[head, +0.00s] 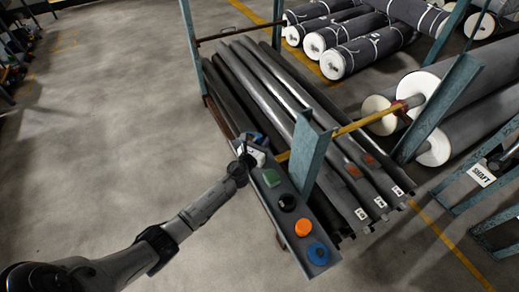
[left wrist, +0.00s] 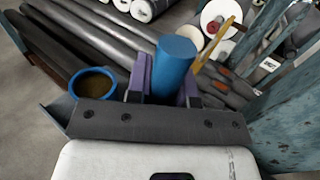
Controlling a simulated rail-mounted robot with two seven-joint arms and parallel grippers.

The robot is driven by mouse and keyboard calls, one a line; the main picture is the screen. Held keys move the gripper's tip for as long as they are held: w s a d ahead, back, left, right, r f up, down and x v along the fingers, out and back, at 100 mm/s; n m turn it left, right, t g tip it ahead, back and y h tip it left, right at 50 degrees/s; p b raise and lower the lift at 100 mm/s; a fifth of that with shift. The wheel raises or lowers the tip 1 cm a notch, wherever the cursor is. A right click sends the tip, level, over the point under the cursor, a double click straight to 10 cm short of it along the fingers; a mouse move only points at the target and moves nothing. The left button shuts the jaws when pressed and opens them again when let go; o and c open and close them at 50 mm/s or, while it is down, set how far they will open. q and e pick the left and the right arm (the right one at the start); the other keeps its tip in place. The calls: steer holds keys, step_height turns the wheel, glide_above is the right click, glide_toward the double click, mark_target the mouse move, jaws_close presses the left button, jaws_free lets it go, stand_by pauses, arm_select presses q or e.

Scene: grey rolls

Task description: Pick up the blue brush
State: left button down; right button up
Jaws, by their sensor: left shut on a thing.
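In the left wrist view a plain blue cylinder (left wrist: 175,66), which seems to be part of the blue brush, stands between the purple fingers of my left gripper (left wrist: 165,82). The fingers are shut on it. No bristles show, and its lower end is hidden by the gripper. In the head view my left gripper (head: 252,147) is at the far end of a narrow grey shelf (head: 294,213), with a small blue patch (head: 257,137) beside it. I cannot tell whether that patch is the brush. My right gripper is not in view.
A blue-rimmed cup (left wrist: 92,84) stands close left of the gripper.

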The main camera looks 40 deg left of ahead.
arm_select(q)
step_height(320, 180, up, 10)
steer(key=p, duration=0.6)
steer(key=shift+p, duration=0.3)
stand_by(0.3)
